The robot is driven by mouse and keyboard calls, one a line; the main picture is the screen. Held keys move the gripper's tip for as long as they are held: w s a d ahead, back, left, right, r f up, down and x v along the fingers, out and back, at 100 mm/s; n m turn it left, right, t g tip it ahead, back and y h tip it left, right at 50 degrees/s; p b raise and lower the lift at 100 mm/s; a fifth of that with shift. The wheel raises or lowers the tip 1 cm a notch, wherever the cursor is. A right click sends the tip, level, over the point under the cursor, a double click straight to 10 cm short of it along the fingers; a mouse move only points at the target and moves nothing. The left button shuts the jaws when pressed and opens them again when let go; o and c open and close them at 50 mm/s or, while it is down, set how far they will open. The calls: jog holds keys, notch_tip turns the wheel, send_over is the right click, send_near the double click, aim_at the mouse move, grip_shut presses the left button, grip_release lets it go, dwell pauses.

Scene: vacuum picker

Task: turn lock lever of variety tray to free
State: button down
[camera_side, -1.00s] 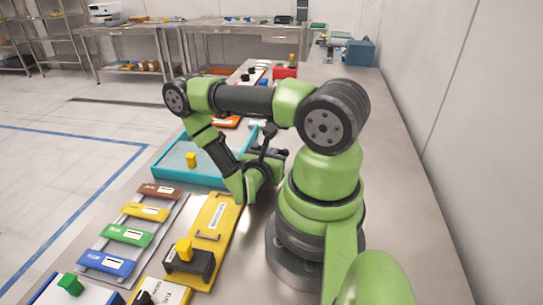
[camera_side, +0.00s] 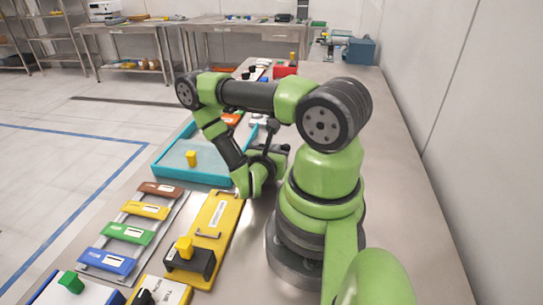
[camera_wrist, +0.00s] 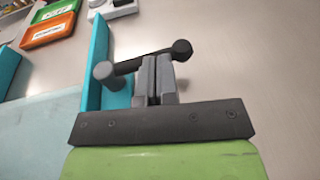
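The teal-walled tray (camera_side: 175,178) lies left of my arm, with a pale inside and a yellow block (camera_side: 192,158). Its teal wall shows in the wrist view (camera_wrist: 97,60). A dark lever bar (camera_wrist: 130,65) runs from a grey round post (camera_wrist: 105,73) beside that wall to a dark round knob (camera_wrist: 182,50). My gripper (camera_wrist: 155,60) has its two grey fingers close together, with only a thin dark gap. The fingertips are at the bar, between post and knob, and hide part of it. I cannot tell whether they touch it. In the side view my gripper is at the tray's right side.
A yellow panel with handles (camera_side: 215,225) and a rack of coloured labelled bars (camera_side: 125,232) lie nearer the camera. Orange and green labelled pieces (camera_wrist: 50,25) lie beyond the tray. Bare metal table (camera_wrist: 240,60) is free right of the lever.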

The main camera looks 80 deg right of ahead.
jog(key=shift+s+v, duration=0.3)
jog(key=shift+v, duration=1.35)
jog(key=shift+s+v, duration=0.3)
jog(key=shift+v, duration=1.35)
jog(key=shift+s+v, duration=0.3)
jog(key=shift+v, duration=1.35)
jog(key=shift+r, duration=0.1)
jog(key=w+a+r+m+t+y, duration=0.1)
jog(key=a+r+m+t+y, duration=0.2)
jog(key=r, duration=0.6)
jog(key=w+a+r+m+t+y, duration=0.1)
jog(key=a+r+m+t+y, duration=0.2)
jog(key=a+r+m+y, duration=0.4)
jog(key=w+a+r+m+t+y, duration=0.1)
jog(key=a+r+m+y, duration=0.4)
jog(key=r+m, duration=0.6)
jog(key=t+y, duration=0.1)
jog(key=y, duration=0.1)
jog(key=shift+a+r+t+y, duration=0.2)
jog(key=shift+a+t+y, duration=0.05)
jog(key=shift+t+y, duration=0.15)
